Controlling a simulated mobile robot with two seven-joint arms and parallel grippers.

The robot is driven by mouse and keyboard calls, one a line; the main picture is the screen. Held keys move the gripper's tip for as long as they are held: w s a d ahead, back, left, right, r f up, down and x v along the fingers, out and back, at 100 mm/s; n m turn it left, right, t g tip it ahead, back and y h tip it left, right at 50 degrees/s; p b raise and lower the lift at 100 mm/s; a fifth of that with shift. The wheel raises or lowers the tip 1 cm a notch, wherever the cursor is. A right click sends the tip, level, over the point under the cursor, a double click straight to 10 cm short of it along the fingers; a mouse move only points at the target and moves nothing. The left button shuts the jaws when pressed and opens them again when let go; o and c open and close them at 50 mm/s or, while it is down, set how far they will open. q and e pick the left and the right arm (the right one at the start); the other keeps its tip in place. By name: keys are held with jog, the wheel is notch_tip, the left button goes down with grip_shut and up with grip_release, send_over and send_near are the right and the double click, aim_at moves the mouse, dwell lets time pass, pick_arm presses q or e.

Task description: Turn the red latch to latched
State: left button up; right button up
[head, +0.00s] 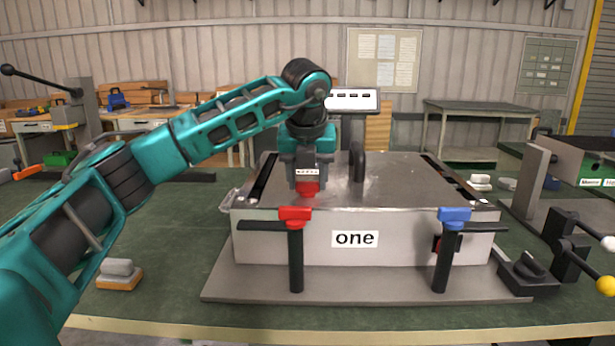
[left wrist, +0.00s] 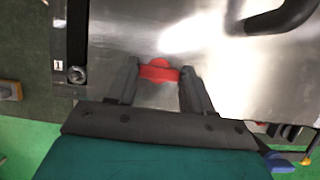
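The red latch has a red top (head: 295,213) and a black upright handle (head: 296,262). It stands at the front left of the metal box, with a black bar pointing left. My left gripper (head: 307,187) points down over the lid, just behind the latch top. In the left wrist view its fingers (left wrist: 160,78) are apart, with a red piece (left wrist: 158,70) filling the gap between their tips. I cannot tell whether they grip it or what it belongs to. The lower part of the latch is hidden in the wrist view. My right gripper is not in view.
The metal box marked "one" (head: 400,240) sits on a grey plate (head: 370,287). A blue-topped latch (head: 454,214) stands at its front right. A dark handle (head: 357,160) rises from the lid. Black levers (head: 572,248) stand at the right. A brush-like block (head: 119,274) lies left.

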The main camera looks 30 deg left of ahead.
pick_arm(q)
jog(key=c, duration=0.5)
